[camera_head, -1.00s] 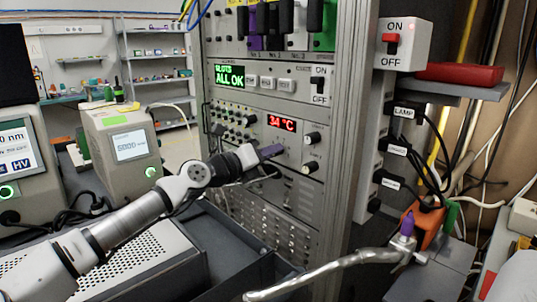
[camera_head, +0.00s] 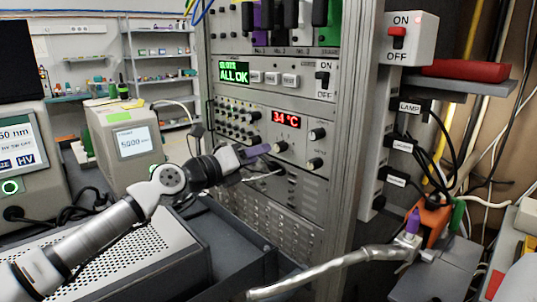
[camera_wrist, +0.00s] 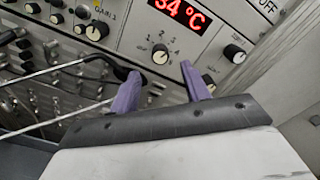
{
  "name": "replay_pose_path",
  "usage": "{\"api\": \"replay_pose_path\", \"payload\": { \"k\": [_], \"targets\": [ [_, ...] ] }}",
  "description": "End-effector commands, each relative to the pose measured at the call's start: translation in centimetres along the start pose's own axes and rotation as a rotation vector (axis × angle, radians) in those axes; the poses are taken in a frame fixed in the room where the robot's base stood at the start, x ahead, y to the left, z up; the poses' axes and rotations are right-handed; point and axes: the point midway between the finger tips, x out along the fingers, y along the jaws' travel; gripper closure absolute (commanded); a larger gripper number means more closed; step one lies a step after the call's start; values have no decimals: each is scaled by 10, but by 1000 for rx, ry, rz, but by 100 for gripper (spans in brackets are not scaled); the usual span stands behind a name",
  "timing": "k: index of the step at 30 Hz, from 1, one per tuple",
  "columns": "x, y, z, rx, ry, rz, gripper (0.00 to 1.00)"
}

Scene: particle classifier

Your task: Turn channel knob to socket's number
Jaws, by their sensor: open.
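A black channel knob (camera_wrist: 160,54) with small digits around it sits on the grey panel under the red "34 °C" display (camera_wrist: 180,14). In the head view this knob (camera_head: 281,147) is just right of my fingertips. The setting of its pointer is too small to read surely. My gripper (camera_wrist: 160,72) is open and empty, with purple fingers apart and pointing toward the panel below the knob. It also shows in the head view (camera_head: 260,151). Black plugs sit in a vertical socket strip (camera_head: 370,165) on the right, labelled LAMP and others too small to read.
Other black knobs (camera_wrist: 233,52) are close by on the right. Cables (camera_wrist: 70,66) cross the panel to the left of my fingers. An ON/OFF switch box (camera_head: 408,38) is mounted at upper right.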

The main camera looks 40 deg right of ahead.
Motion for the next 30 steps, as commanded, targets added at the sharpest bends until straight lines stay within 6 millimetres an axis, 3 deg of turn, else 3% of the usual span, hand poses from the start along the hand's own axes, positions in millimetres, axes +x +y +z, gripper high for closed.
{"api": "replay_pose_path", "payload": {
  "k": [6,12,30],
  "targets": [
    [-49,1,-1,1,-3,1,53],
    [-72,0,0,1,-1,-1,53],
    [-78,0,0,1,0,-1,53]
  ]
}}
